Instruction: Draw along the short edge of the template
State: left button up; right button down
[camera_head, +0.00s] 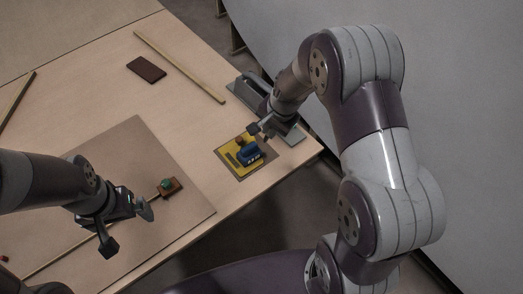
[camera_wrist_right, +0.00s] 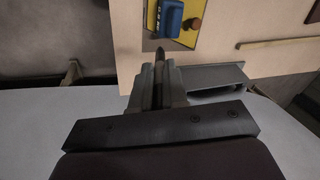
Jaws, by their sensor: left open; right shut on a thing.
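A large, thin brown board (camera_head: 125,150) lies flat on the pale table; it looks like the template, though I cannot be sure. My left gripper (camera_head: 127,228) is open and empty over the board, to the left of the block. My right gripper (camera_head: 262,130) is beside the yellow panel at the table's right edge. In the right wrist view it is shut on a slim, dark pointed tool (camera_wrist_right: 160,54), mostly hidden by the fingers.
The yellow panel (camera_head: 229,149) bears a blue object (camera_head: 249,155) and a brown knob (camera_head: 241,140). A wooden strip (camera_head: 180,67) and a dark brown slab (camera_head: 146,69) lie farther back. The table between is clear.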

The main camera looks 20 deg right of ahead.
jog(key=a+f+b, duration=0.1)
jog(key=f+b, duration=0.1)
jog(key=f, duration=0.2)
jog(key=s+a+f+b, duration=0.1)
jog(key=a+f+b, duration=0.1)
jog(key=f+b, duration=0.1)
jog(key=a+f+b, duration=0.1)
jog(key=f+b, duration=0.2)
jog(key=f, duration=0.2)
jog(key=shift+s+a+f, duration=0.25)
jog(key=shift+s+a, duration=0.1)
jog(key=shift+r, duration=0.1)
jog(key=shift+f, duration=0.35)
dwell(1.0)
jog(key=shift+d, duration=0.15)
jog(key=shift+w+d+b, duration=0.25)
jog(key=shift+d+b, duration=0.05)
jog(key=shift+d, duration=0.35)
jog(key=shift+w+d+b, duration=0.2)
jog(key=shift+d+b, duration=0.05)
jog(key=shift+d, duration=0.35)
jog(key=shift+w+d+b, duration=0.25)
jog(key=shift+d+b, duration=0.05)
jog(key=shift+d, duration=0.5)
